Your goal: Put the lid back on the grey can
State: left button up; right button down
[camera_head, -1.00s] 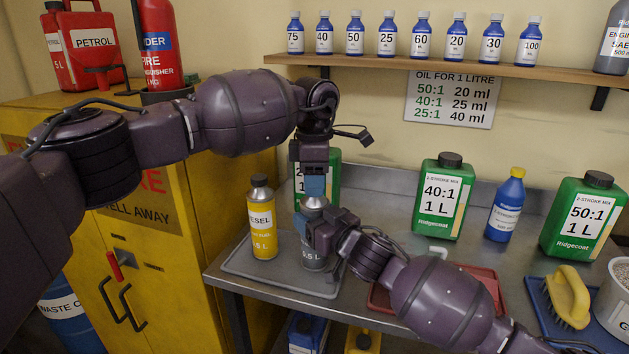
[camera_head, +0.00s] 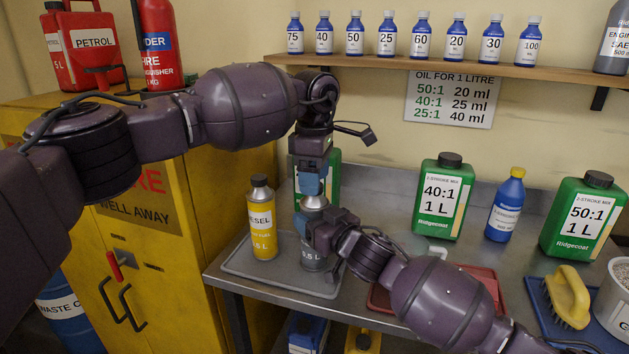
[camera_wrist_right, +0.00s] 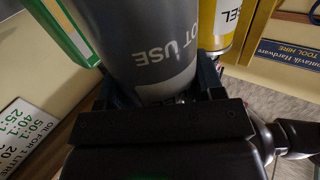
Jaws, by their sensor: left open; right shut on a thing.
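The grey can (camera_head: 313,258), with "0.5 L" on its front, stands upright on the grey tray (camera_head: 240,268). My right gripper (camera_head: 318,236) is shut on its body from the right. In the right wrist view the can (camera_wrist_right: 150,42) fills the space between the dark fingers (camera_wrist_right: 155,92). My left gripper (camera_head: 313,190) points down right over the can's silver top (camera_head: 314,203). Its blue jaws are open around or just above that top. They hide the mouth, so I cannot tell whether the lid is there.
A yellow diesel can (camera_head: 262,225) stands close left of the grey can. A green canister (camera_head: 333,172) is just behind my left gripper. A red tray (camera_head: 484,279) lies to the right, with another green canister (camera_head: 443,200) behind it. A shelf (camera_head: 400,62) runs above.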

pick_arm(q)
notch_tip(320, 180, up, 11)
dwell(0.4)
pick_arm(e)
jog(key=shift+c, duration=0.8)
grip_release()
jog(key=shift+s+d, duration=0.1)
pick_arm(q)
jog(key=shift+s+r+p, duration=0.25)
jog(key=shift+r+p, duration=0.2)
jog(key=shift+r, duration=0.6)
jog(key=shift+s+r+p, duration=0.25)
jog(key=shift+r+p, duration=0.2)
jog(key=shift+r, duration=0.6)
pick_arm(e)
jog(key=v, duration=1)
jog(key=shift+s+d, duration=0.2)
pick_arm(q)
jog(key=shift+s, duration=0.1)
pick_arm(e)
jog(key=shift+s, duration=0.1)
